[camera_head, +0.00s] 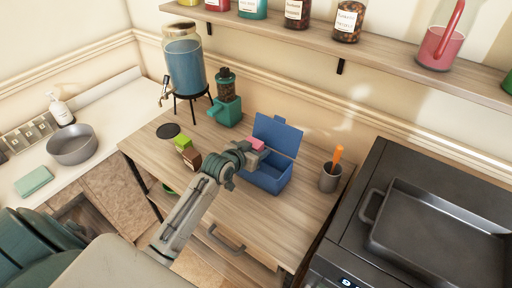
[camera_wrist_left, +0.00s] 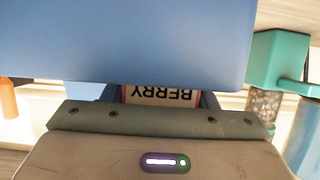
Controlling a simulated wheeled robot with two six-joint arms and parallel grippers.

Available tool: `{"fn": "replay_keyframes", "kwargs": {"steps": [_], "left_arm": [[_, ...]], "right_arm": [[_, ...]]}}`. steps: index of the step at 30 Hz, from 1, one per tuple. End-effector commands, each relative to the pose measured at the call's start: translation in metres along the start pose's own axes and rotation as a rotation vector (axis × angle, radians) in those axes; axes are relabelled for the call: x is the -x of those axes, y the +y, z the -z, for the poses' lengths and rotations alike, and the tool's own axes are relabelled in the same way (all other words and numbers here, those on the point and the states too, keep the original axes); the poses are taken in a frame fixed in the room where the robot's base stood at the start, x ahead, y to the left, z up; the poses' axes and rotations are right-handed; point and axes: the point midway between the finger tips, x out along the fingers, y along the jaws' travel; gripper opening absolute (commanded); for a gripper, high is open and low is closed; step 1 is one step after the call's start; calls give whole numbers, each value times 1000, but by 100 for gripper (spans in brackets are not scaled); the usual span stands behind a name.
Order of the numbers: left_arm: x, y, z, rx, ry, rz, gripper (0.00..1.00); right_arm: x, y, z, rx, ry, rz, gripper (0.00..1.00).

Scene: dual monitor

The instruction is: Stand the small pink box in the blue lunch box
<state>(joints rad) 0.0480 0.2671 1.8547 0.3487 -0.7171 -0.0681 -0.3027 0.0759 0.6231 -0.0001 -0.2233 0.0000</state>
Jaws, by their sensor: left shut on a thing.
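The blue lunch box (camera_head: 269,179) stands on the wooden counter with its lid (camera_head: 278,135) raised at the back. My left gripper (camera_head: 250,150) is shut on the small pink box (camera_head: 257,143) and holds it at the upper left rim of the lunch box, in front of the lid. In the left wrist view the held box (camera_wrist_left: 160,95) shows a label reading BERRY, upside down, between the fingers. A large blue surface of the lunch box (camera_wrist_left: 160,40) covers the upper part of that view and hides the rest of the pink box. My right gripper is not in view.
A grey cup (camera_head: 329,180) with an orange-handled tool stands right of the lunch box. A teal grinder (camera_head: 227,112) and a drink dispenser (camera_head: 185,65) stand behind left. A brown box (camera_head: 190,158) and green item (camera_head: 182,142) are left. The front counter is bare.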

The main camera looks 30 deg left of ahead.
Motion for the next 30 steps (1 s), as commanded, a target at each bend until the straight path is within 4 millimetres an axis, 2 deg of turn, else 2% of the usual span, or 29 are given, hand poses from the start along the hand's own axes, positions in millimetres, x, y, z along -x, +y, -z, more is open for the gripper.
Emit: {"fn": "replay_keyframes", "kwargs": {"steps": [9, 23, 24, 27, 30], "left_arm": [[-2, 0, -4, 1, 0, 0, 29], [-6, 1, -22, 8, -14, -2, 29], [-6, 1, -22, 9, -15, -2, 54], [-6, 1, -22, 10, -15, -2, 74], [-6, 1, -22, 9, -15, -2, 74]], "right_arm": [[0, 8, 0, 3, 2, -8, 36], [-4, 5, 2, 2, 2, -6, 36], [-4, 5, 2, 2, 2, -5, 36], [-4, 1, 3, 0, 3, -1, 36], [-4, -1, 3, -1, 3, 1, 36]]}}
